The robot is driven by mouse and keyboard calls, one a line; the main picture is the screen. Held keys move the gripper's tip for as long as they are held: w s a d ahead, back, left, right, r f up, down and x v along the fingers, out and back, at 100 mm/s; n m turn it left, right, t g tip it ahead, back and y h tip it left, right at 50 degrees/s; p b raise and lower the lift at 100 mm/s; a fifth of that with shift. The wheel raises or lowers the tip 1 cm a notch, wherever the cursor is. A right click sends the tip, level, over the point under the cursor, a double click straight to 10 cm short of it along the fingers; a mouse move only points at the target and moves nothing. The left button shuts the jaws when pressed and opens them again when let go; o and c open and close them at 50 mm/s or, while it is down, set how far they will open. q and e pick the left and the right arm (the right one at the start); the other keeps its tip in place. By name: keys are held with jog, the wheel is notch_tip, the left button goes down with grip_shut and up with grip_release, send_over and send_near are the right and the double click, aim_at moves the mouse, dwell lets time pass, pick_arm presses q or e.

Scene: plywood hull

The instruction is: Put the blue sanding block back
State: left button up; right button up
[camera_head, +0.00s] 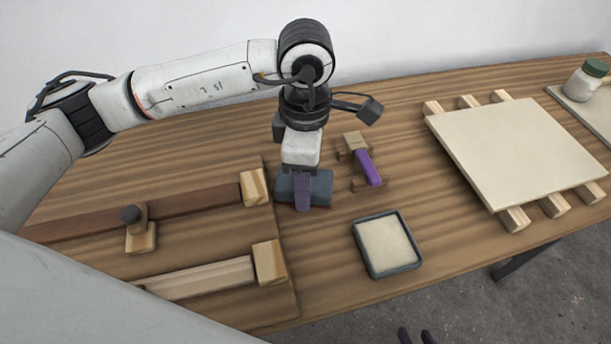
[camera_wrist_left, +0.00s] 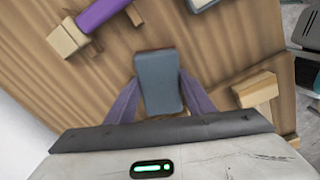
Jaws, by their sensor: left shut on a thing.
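The blue sanding block (camera_head: 320,187) is a blue-grey block with a reddish lower edge, near the middle of the bench. My left gripper (camera_head: 302,193) is shut on it from above, a purple finger in front of its near face. In the left wrist view the block (camera_wrist_left: 158,80) sits between the two purple fingers (camera_wrist_left: 160,97). Whether it touches the bench cannot be told. My right gripper (camera_head: 415,337) shows only two dark fingertips, apart and empty, at the bottom edge.
A shallow blue-grey tray with a cream inside (camera_head: 361,252) lies right of the block. A purple-handled tool (camera_head: 367,168) rests on wooden supports behind it. Wooden strips with end blocks (camera_head: 269,262) lie left. A pale panel (camera_head: 515,150) on battens is at right.

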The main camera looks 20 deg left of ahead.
pick_arm(q)
jog(key=shift+f, duration=0.25)
jog(key=o, duration=1)
jog(key=shift+r, duration=0.1)
jog(key=shift+c, duration=0.2)
notch_tip(320, 180, up, 12)
jog(key=shift+r+b, duration=0.2)
jog(key=shift+b, duration=0.2)
